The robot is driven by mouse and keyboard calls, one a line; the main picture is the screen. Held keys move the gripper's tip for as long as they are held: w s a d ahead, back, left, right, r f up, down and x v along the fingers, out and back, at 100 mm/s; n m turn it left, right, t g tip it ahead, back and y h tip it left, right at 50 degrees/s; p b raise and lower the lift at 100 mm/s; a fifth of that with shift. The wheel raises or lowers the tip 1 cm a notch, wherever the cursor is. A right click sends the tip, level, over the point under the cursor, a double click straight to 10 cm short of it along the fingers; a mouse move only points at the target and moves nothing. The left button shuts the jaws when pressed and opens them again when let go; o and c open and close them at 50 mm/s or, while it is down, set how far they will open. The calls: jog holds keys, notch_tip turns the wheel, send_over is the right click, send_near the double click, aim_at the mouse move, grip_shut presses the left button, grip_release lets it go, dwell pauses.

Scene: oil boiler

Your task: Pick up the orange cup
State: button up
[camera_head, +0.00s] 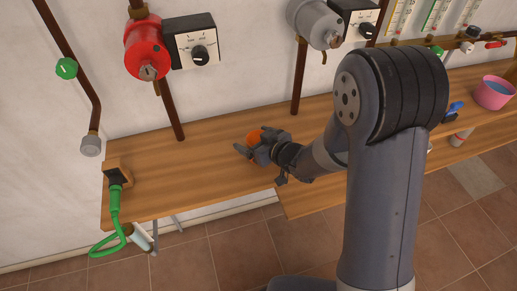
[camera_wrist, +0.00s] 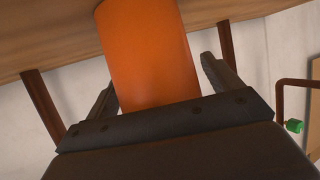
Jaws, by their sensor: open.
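The orange cup (camera_head: 254,136) stands on the wooden shelf, partly hidden by my gripper in the head view. My gripper (camera_head: 248,150) is open and reaches in low over the shelf at the cup. In the wrist view the orange cup (camera_wrist: 148,52) fills the upper middle, with the fingers of my gripper (camera_wrist: 158,85) spread on its left and right sides. A gap shows between the cup and the right finger. The left finger looks close to the cup's edge; I cannot tell whether it touches.
The wooden shelf (camera_head: 190,180) is clear left of my gripper, up to a socket box with a green plug (camera_head: 115,190) and cable. Pipes, a red pump (camera_head: 147,48) and a grey pump (camera_head: 315,22) are on the wall behind. A pink bucket (camera_head: 493,92) stands at far right.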

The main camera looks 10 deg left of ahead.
jog(key=c, duration=1.1)
jog(key=shift+o, duration=0.2)
